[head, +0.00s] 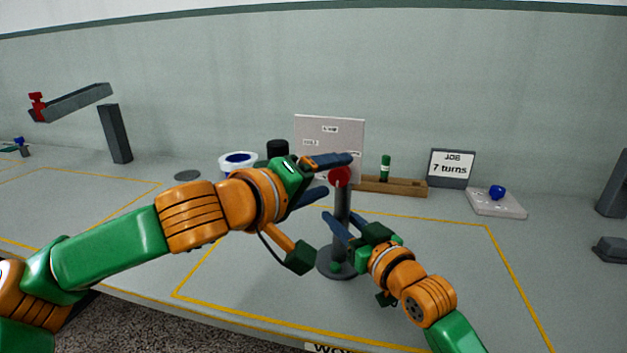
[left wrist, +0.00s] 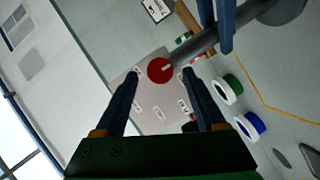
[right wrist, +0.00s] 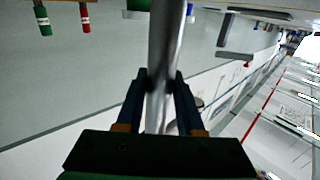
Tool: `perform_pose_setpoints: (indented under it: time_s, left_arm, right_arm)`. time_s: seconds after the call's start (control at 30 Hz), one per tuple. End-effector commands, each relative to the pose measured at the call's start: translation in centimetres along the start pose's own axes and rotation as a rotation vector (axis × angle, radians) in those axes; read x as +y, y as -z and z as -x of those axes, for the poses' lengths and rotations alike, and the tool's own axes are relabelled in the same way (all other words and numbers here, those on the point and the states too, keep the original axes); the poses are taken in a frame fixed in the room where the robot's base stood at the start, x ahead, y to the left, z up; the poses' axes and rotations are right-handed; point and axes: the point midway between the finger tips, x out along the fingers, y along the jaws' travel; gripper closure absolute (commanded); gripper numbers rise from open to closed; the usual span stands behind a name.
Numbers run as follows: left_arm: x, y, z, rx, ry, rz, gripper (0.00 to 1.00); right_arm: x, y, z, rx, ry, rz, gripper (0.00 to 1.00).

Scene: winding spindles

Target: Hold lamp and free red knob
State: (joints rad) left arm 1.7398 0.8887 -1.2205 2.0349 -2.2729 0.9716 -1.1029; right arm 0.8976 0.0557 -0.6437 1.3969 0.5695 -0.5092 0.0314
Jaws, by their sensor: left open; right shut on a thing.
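The lamp is a dark grey post (head: 342,205) on a round base (head: 335,264), upright inside the yellow outline. The red knob (head: 341,177) is at the top of the post. It also shows in the left wrist view (left wrist: 160,70), between the fingers and beyond their tips. My left gripper (head: 336,177) is open beside the knob, with its fingers on either side of it in the head view. Whether they touch it I cannot tell. My right gripper (head: 337,222) is shut on the lamp post, which also shows between its fingers in the right wrist view (right wrist: 163,80).
Behind the lamp stand a pale board (head: 330,135), a wooden rack (head: 392,187) with a green peg (head: 385,166), and a "JOB 7 turns" sign (head: 451,167). A pad with a blue knob (head: 497,192) lies right. White-and-blue spool (head: 238,160) stands behind my left arm. Front right mat is clear.

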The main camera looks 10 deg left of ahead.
Motion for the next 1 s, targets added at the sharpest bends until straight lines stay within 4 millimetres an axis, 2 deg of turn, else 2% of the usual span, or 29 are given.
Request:
perform_pose_setpoints:
  time_s: [0.2, 0.3, 0.4, 0.53, 0.8, 0.83, 0.93, 1.0]
  left_arm:
    - [0.0, 0.1, 6.2, 0.005, -0.002, -0.003, 0.28]
    - [0.0, 0.0, 8.4, 0.004, -0.001, -0.003, 0.28]
    - [0.0, 0.0, 9.8, 0.001, -0.002, -0.002, 0.28]
    - [0.0, -0.1, 10.4, 0.0, -0.001, -0.002, 0.28]
    - [0.0, -0.1, 10.4, 0.0, -0.001, -0.002, 0.28]
    - [0.0, -0.1, 10.4, 0.0, -0.001, -0.002, 0.28]
    - [0.0, -0.1, 10.4, 0.0, -0.001, -0.002, 0.28]
    - [0.0, -0.1, 10.4, 0.0, -0.001, -0.002, 0.28]
  right_arm:
    - [0.1, -0.1, 0.0, -0.002, -0.001, 0.0, 1.0]
    - [0.0, -0.1, 0.0, -0.002, -0.001, -0.001, 1.0]
    - [0.0, -0.1, 0.0, -0.002, -0.001, -0.001, 1.0]
    - [0.0, -0.1, 0.0, -0.002, -0.001, -0.001, 1.0]
    - [0.0, -0.1, 0.0, -0.002, -0.001, -0.001, 1.0]
    - [0.0, -0.1, 0.0, -0.003, -0.001, -0.001, 0.58]
    - [0.0, -0.1, 0.0, -0.002, -0.001, 0.0, 0.31]
    - [0.0, -0.1, 0.0, -0.002, -0.001, 0.0, 0.28]
